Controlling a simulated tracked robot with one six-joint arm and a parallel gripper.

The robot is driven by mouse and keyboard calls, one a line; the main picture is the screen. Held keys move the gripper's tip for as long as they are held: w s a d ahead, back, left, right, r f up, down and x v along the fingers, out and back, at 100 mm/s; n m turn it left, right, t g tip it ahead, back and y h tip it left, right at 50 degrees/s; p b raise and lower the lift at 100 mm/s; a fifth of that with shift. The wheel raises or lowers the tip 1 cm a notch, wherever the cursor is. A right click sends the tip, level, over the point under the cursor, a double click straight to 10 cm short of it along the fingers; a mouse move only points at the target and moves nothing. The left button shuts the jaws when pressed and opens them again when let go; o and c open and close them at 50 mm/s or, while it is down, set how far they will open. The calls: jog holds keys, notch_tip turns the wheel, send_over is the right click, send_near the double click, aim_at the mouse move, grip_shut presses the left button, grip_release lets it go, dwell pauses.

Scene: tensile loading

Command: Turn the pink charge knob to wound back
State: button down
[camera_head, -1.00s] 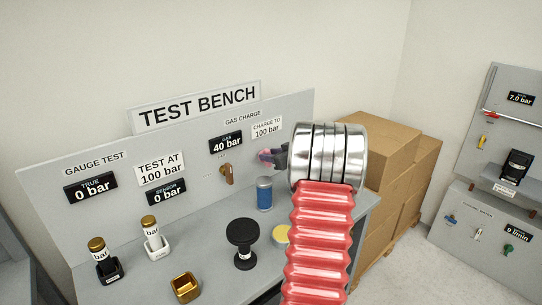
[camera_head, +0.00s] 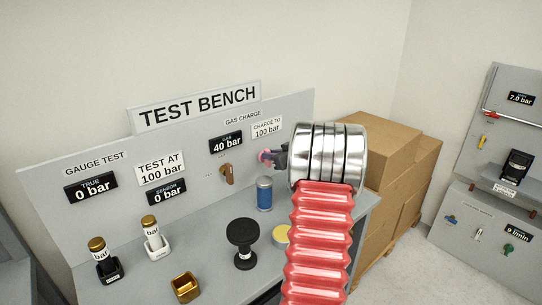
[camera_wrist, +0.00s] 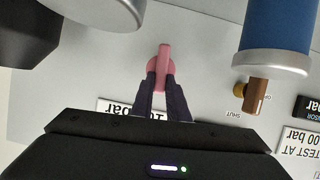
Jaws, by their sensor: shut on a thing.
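The pink charge knob (camera_wrist: 163,56) is on the grey panel of the test bench, under the "CHARGE TO 100 bar" label (camera_head: 267,127). It also shows in the head view (camera_head: 264,156), partly hidden by my gripper. My gripper (camera_wrist: 164,79) is shut on the knob, with one dark finger on each side of its bar. In the wrist view the bar runs nearly straight up the picture, in line with the fingers. The gas display (camera_head: 227,142) reads 40 bar.
A brown valve handle (camera_head: 227,174) is left of the knob. A blue cylinder (camera_head: 264,193) stands on the bench below it. A black spool-shaped stand (camera_head: 243,240), a yellow disc (camera_head: 281,235) and a brass cup (camera_head: 185,287) are nearer. Cardboard boxes (camera_head: 385,150) stand at right.

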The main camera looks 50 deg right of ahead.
jog(key=shift+d+y, duration=0.1)
jog(key=shift+y, duration=0.2)
jog(key=shift+s+d+f+m+t+y, duration=0.2)
jog(key=shift+m+y, duration=0.3)
jog(key=shift+m, duration=0.35)
jog(key=shift+w+d+r+m+t+y, duration=0.15)
jog(key=shift+d+m+y, duration=0.15)
jog(key=shift+m+y, duration=0.35)
jog(key=shift+s+d+f+m+t+y, duration=0.15)
jog(key=shift+d+f+m+y, duration=0.15)
jog(key=shift+m, duration=0.7)
jog(key=shift+r, duration=0.1)
jog(key=c, duration=1.7)
grip_release()
jog(key=shift+s, duration=0.1)
jog(key=v, duration=1.3)
jog(key=shift+s, duration=0.25)
